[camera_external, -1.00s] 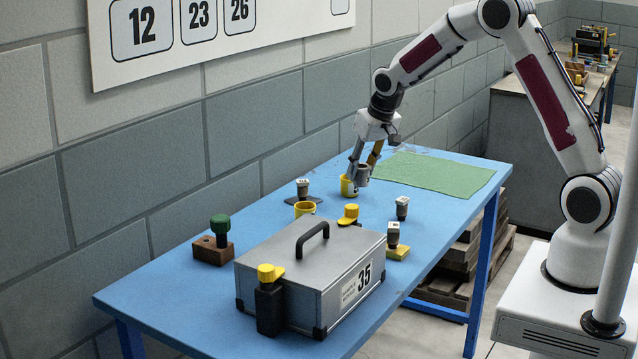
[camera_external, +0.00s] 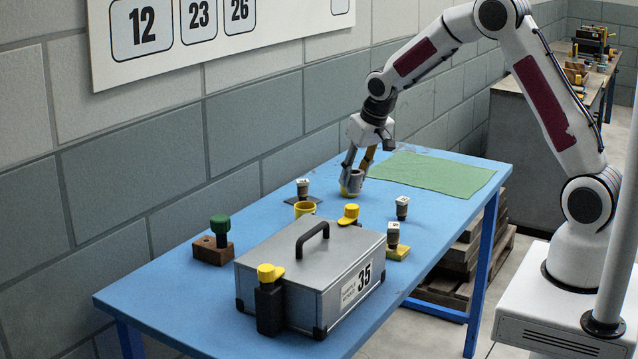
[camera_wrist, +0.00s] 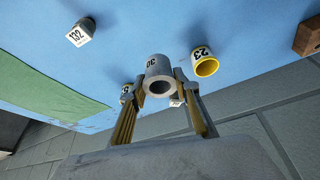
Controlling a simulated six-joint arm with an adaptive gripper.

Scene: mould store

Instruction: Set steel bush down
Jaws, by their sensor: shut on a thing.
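The steel bush (camera_external: 355,182) is a grey hollow cylinder. In the wrist view the steel bush (camera_wrist: 158,72) shows its open end and a "30" mark. My gripper (camera_external: 355,178) is shut on it, with a finger on each side, low over the far part of the blue table. A yellow ring-like piece (camera_external: 346,193) shows as a thin strip at the bush's lower edge, mostly hidden by bush and fingers. I cannot tell whether the bush is in, on or in front of it, or touches the table.
A yellow bush marked 23 (camera_wrist: 206,63) stands nearby. A green mat (camera_external: 435,172) lies at the table's right end. Small labelled pieces, a brown block (camera_external: 213,250) and a grey case marked 35 (camera_external: 310,270) stand left and in front. Bare blue table lies between them.

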